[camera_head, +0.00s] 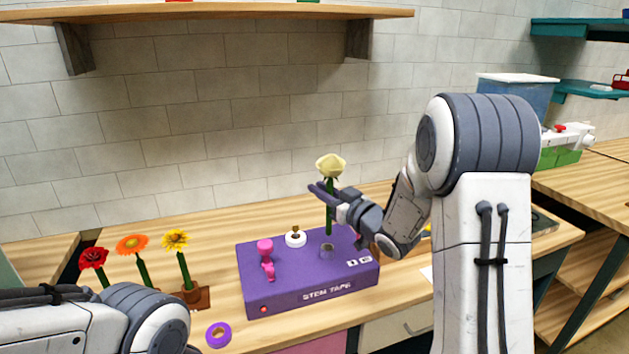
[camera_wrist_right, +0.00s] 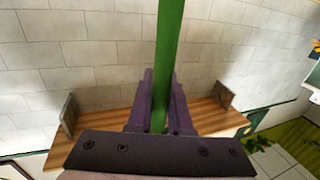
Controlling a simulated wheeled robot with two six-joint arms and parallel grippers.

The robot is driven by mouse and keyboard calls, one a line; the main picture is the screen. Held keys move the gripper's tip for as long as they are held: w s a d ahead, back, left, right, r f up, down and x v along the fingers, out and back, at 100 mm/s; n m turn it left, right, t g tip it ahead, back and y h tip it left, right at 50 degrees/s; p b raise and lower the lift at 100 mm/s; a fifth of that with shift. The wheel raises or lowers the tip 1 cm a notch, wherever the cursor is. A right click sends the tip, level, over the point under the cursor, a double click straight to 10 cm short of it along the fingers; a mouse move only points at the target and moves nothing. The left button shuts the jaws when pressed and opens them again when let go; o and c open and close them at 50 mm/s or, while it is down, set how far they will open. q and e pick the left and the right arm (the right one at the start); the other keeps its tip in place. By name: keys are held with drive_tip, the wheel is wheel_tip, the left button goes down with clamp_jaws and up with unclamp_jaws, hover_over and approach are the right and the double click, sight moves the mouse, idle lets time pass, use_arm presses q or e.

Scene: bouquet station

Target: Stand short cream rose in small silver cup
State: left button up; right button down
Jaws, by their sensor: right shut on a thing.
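The cream rose (camera_head: 330,165) stands upright in my right gripper (camera_head: 327,194), which is shut on its green stem. In the right wrist view the green stem (camera_wrist_right: 170,50) runs between the two purple fingers (camera_wrist_right: 160,105). The stem's lower end is close above a small grey, silvery cup (camera_head: 327,251) in the top of the purple box (camera_head: 300,285) marked "STEM TAPE". I cannot tell whether the stem tip is inside the cup's rim. My left arm shows at the lower left, but its gripper is out of view.
Red (camera_head: 94,258), orange (camera_head: 132,244) and yellow (camera_head: 175,239) flowers stand at the left, the yellow one in a brown holder (camera_head: 196,297). A pink tool (camera_head: 266,258) and a white roll (camera_head: 296,238) are on the box. A purple ring (camera_head: 218,334) lies in front.

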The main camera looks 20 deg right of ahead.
drive_tip(key=f+b, duration=0.1)
drive_tip(key=f, duration=0.1)
drive_tip(key=f+b, duration=0.1)
drive_tip(key=shift+w+f+b, duration=0.3)
drive_tip(key=shift+f+b, duration=0.05)
drive_tip(key=shift+f+b, duration=0.35)
drive_tip(key=shift+b, duration=0.25)
idle(1.7)
drive_tip(key=shift+f, duration=0.2)
drive_tip(key=shift+f+b, duration=0.3)
drive_tip(key=shift+b, duration=0.2)
drive_tip(key=shift+f+b, duration=0.9)
drive_tip(key=shift+b, duration=0.15)
idle(0.9)
drive_tip(key=shift+c, duration=1)
unclamp_jaws()
